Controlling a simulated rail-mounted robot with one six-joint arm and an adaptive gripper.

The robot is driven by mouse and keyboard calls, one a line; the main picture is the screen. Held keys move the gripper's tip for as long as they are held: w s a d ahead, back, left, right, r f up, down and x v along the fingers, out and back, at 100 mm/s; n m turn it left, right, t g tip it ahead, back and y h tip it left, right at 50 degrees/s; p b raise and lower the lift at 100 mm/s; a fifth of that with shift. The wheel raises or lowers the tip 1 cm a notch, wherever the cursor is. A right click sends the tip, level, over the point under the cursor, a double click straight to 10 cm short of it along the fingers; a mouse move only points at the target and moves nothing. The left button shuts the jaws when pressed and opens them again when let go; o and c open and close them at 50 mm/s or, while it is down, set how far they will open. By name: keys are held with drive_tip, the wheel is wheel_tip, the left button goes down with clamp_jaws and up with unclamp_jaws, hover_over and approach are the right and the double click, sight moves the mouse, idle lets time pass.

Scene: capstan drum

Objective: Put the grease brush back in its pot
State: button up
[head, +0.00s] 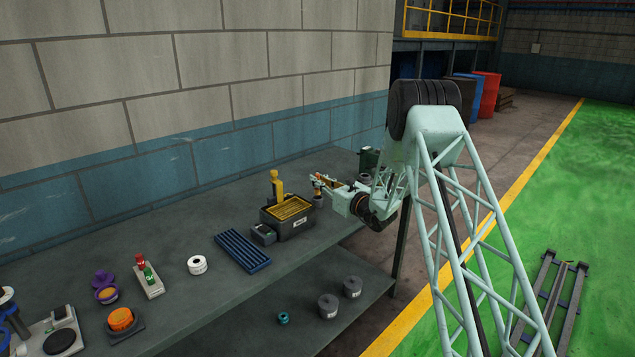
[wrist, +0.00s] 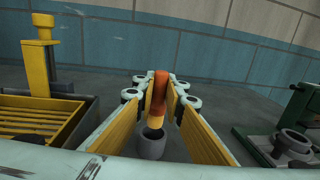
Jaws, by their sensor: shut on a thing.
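My gripper (head: 321,183) is shut on the grease brush (head: 318,190) near the far end of the bench. In the wrist view, the brush (wrist: 159,88) stands roughly upright between the fingertips (wrist: 160,82), with its red-brown handle up and a yellowish lower end down. The grey pot (wrist: 151,149) is just below the brush, its dark mouth close to the brush's lower end. The pot also shows in the head view (head: 318,201), below the gripper. I cannot tell whether the brush tip is inside the pot's mouth or just above it.
A dark box with a yellow slatted top (head: 289,209) and a yellow upright tool (wrist: 41,55) stand left of the pot. A green device (wrist: 285,140) is on the right. A blue ribbed tray (head: 243,250) lies nearer on the bench (head: 190,225). The wall is behind.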

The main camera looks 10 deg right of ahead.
sight(319, 190)
drive_tip(key=shift+f+b, duration=2.15)
drive_tip(key=shift+b, duration=0.25)
idle(5.6)
